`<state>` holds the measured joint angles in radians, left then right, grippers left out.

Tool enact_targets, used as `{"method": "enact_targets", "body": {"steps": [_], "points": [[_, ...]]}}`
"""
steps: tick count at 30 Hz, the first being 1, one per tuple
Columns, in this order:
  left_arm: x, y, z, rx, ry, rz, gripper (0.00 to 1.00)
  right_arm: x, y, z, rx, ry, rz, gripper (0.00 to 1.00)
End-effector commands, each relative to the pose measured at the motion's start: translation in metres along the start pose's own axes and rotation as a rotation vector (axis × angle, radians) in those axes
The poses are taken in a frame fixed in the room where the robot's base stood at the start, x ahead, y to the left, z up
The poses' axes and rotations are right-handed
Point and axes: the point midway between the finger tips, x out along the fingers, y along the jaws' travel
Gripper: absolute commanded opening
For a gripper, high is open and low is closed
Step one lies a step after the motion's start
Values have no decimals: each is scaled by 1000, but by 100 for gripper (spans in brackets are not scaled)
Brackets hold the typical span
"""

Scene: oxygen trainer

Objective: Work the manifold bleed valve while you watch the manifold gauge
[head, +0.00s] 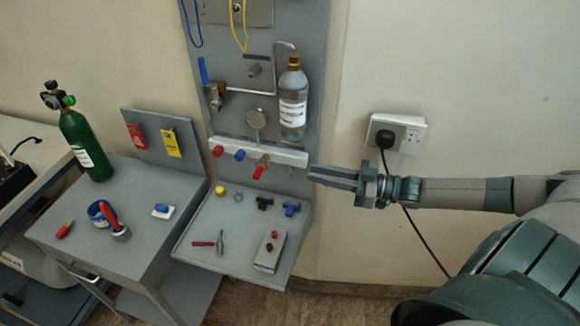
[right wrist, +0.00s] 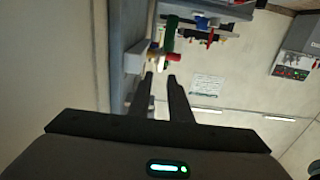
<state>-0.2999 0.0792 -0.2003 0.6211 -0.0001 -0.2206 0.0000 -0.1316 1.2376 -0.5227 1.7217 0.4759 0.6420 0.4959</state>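The round gauge (head: 256,118) is on the grey upright panel, left of a clear labelled bottle; its reading is too small to tell. A brass fitting with a red handle (head: 260,170) sits at the white rail below the gauge. A blue-lever valve (head: 204,72) is higher on the left pipe. I cannot tell for sure which is the bleed valve. My right gripper (head: 312,173) is right of the red handle, apart from it. In the right wrist view its fingertips (right wrist: 160,77) are a little apart with nothing between them. My left gripper is not in view.
The labelled bottle (head: 292,105) stands above the white rail (head: 286,156). Below is a grey tray (head: 205,248) with small fittings and tools. A green cylinder (head: 86,145) stands on the left cabinet. A wall socket (head: 396,133) with a black cable is behind my right arm.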

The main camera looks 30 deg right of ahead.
Motion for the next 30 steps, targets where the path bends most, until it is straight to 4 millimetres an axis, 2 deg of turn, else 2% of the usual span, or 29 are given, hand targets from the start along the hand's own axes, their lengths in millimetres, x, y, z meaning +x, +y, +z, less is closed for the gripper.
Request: {"method": "enact_targets", "body": {"steps": [18, 24, 30], "points": [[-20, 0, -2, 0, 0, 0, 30, 73, 1, -2, 0, 2, 1, 18], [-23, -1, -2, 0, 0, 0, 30, 85, 0, 0, 1, 0, 1, 18], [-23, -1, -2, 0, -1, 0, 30, 87, 0, 0, 0, -1, 0, 18]]}}
